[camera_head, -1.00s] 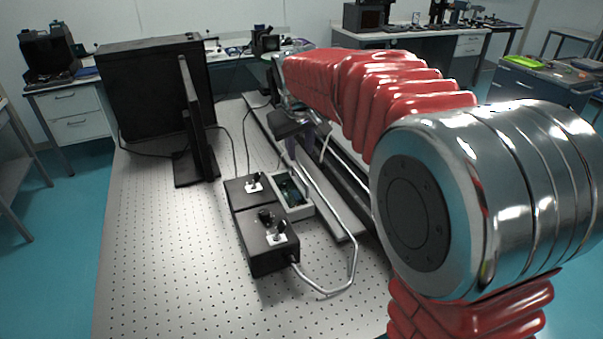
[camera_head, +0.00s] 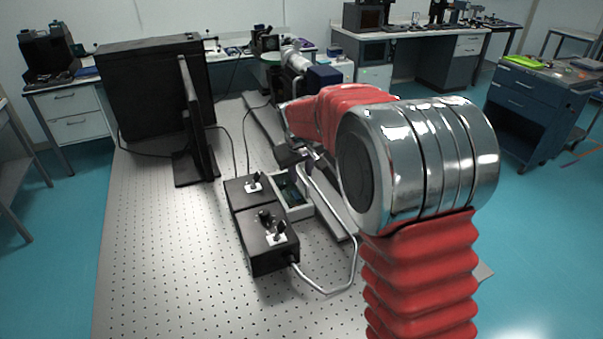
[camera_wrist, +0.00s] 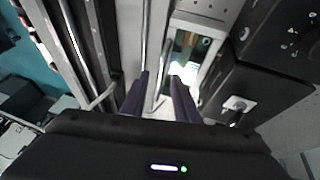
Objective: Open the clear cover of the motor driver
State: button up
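The motor driver (camera_head: 306,209) is a pale box with a green circuit board inside, beside the black control boxes. In the wrist view the motor driver (camera_wrist: 205,25) lies ahead of the fingers, slightly right of centre. Its clear cover is hard to make out, so I cannot tell its position. My gripper (camera_wrist: 161,82) shows two dark purple fingers spread apart with nothing held between them. In the head view my gripper is small and partly hidden behind my arm, close above the motor driver's far right side.
Two black control boxes (camera_head: 268,250) with knobs stand left of the driver. A grey cable (camera_head: 352,240) loops along its right side and passes near the fingers in the wrist view. A long rail lies behind. A monitor (camera_head: 193,120) stands left; the perforated table's front left is clear.

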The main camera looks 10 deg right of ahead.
jog(key=shift+w+f, duration=0.15)
jog(key=shift+f, duration=0.1)
jog(key=shift+c, duration=0.5)
grip_shut()
jog(key=shift+d, duration=0.15)
